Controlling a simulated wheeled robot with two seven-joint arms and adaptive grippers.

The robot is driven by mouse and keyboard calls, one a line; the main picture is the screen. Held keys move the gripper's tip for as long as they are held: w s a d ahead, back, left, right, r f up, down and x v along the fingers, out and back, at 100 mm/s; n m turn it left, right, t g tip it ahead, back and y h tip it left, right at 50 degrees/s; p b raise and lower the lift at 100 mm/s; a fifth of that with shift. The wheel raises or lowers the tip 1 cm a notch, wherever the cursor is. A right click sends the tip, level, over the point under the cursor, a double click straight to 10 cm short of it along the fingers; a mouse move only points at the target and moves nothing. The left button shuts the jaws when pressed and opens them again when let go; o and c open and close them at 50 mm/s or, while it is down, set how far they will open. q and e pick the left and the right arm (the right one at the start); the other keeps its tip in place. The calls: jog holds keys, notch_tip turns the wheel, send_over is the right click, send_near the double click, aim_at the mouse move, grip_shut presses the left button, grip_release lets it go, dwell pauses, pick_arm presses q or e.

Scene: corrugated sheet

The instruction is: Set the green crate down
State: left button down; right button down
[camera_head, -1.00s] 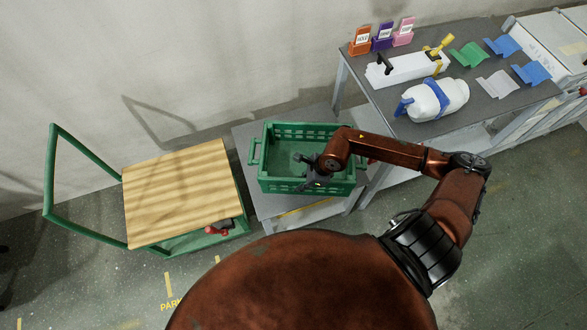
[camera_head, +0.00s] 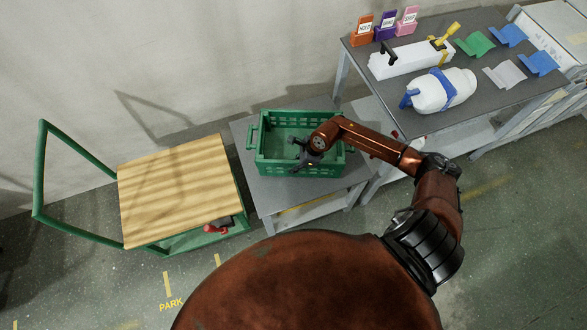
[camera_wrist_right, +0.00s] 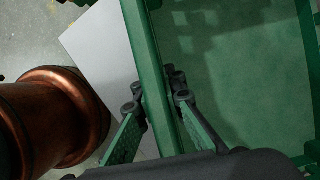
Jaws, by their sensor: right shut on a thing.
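The green crate (camera_head: 278,146) is an open basket with slotted walls, over the small grey table (camera_head: 262,200) in the head view. It looks level and empty apart from my gripper's overlap. My right gripper (camera_head: 305,163) is shut on the crate's near wall. In the wrist view its fingers (camera_wrist_right: 157,95) straddle the crate's green rim (camera_wrist_right: 150,60), one on each side. I cannot tell whether the crate's bottom touches the tabletop. My left gripper is not in view.
A green cart (camera_head: 180,190) with a wooden top stands at the left. A grey workbench (camera_head: 405,130) at the right holds a white bottle (camera_head: 440,90), a white box (camera_head: 408,60), coloured signs and corrugated sheets. Bare tabletop shows in front of the crate.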

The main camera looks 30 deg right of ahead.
jog(key=shift+w+f, duration=0.1)
jog(key=shift+f, duration=0.65)
jog(key=c, duration=2)
grip_release()
jog(key=p+v, duration=0.2)
jog(key=v, duration=1)
